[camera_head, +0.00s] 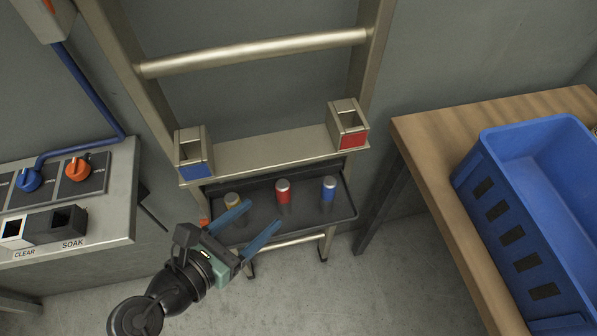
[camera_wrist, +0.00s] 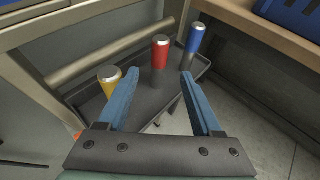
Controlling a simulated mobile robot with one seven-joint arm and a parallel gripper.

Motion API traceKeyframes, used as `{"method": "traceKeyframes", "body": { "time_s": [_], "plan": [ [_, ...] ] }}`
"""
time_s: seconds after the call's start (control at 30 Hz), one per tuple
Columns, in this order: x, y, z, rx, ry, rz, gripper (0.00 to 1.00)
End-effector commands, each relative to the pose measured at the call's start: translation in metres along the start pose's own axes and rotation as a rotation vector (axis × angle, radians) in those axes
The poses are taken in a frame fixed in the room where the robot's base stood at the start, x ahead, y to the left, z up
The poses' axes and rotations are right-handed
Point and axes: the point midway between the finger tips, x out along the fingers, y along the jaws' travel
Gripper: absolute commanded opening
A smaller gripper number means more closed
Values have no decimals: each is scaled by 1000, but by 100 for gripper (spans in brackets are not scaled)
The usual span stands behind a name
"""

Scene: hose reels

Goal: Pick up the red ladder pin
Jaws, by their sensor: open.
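The red ladder pin (camera_head: 283,191) stands upright in the dark tray (camera_head: 343,212) on the ladder, between a yellow pin (camera_head: 232,201) and a blue pin (camera_head: 329,188). It has a silver top and a dark lower part. In the wrist view the red pin (camera_wrist: 160,50) appears beyond and between my fingertips, with the yellow pin (camera_wrist: 110,80) at left and the blue pin (camera_wrist: 194,40) at right. My gripper (camera_head: 262,222) is open and empty, its blue fingers pointing toward the tray. In the wrist view the fingertips (camera_wrist: 160,74) are apart, with nothing between them.
Above the tray, a ladder step (camera_head: 265,155) carries a blue-marked holder (camera_head: 194,160) and a red-marked holder (camera_head: 348,128). A wooden bench (camera_head: 440,150) with a blue crate (camera_head: 470,180) stands right. A grey panel (camera_head: 120,190) with knobs is left.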

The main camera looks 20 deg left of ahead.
Motion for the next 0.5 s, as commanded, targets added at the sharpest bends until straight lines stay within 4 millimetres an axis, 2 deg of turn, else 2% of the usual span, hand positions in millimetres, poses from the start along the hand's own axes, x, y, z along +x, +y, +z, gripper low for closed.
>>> {"method": "traceKeyframes", "body": {
  "time_s": [0.3, 0.5],
  "plan": [
    [54, -1, -1, -1, -2, -3, 66],
    [75, 0, -1, 1, -2, 0, 66]
  ]
}}
